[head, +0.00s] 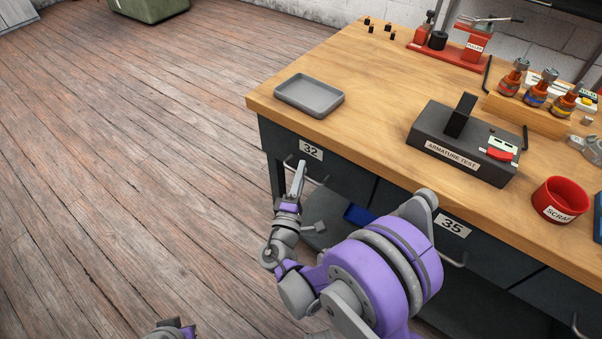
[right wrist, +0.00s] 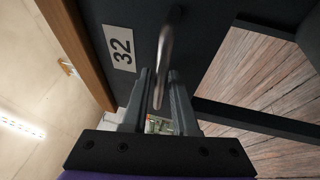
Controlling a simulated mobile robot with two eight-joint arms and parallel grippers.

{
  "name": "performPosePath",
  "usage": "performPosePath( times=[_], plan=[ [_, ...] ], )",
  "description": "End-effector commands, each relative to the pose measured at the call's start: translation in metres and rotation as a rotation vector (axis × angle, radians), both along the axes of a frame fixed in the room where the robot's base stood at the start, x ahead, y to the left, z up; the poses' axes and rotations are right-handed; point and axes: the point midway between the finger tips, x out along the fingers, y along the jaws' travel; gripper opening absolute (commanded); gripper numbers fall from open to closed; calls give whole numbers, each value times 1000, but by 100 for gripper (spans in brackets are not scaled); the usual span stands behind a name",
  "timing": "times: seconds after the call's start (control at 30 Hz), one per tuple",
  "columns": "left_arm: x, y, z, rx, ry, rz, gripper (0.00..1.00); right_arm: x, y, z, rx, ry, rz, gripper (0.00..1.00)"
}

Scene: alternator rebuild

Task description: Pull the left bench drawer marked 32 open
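The left drawer marked 32 (head: 333,178) is a dark front under the left end of the bench, and it looks closed. Its number label (head: 311,150) also shows in the right wrist view (right wrist: 119,48). My right gripper (head: 299,166) is at the drawer's bar handle (head: 321,181) in the head view. In the right wrist view the two fingers of my right gripper (right wrist: 161,76) stand apart, with the handle (right wrist: 166,48) between them. Whether a finger touches the handle I cannot tell. My left gripper's fingers are not seen.
A drawer marked 35 (head: 480,247) is to the right. On the wooden benchtop (head: 375,118) stand a grey tray (head: 309,95), an armature tester (head: 460,150) and a red scrap bin (head: 560,200). The plank floor (head: 130,170) left of the bench is clear.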

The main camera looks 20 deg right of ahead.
Motion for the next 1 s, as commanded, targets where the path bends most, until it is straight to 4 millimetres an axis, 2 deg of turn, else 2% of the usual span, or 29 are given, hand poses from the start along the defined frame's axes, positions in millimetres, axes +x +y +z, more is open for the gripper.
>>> performPosePath(
  times=[0.2,0.33,0.37,1.0],
  plan=[
    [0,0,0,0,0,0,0,0,0,0,0,0,0,25],
    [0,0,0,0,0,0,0,0,0,0,0,0,0,2],
    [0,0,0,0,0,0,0,0,0,0,0,0,0,0],
    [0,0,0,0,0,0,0,0,0,0,0,0,-1,0]
  ],
)
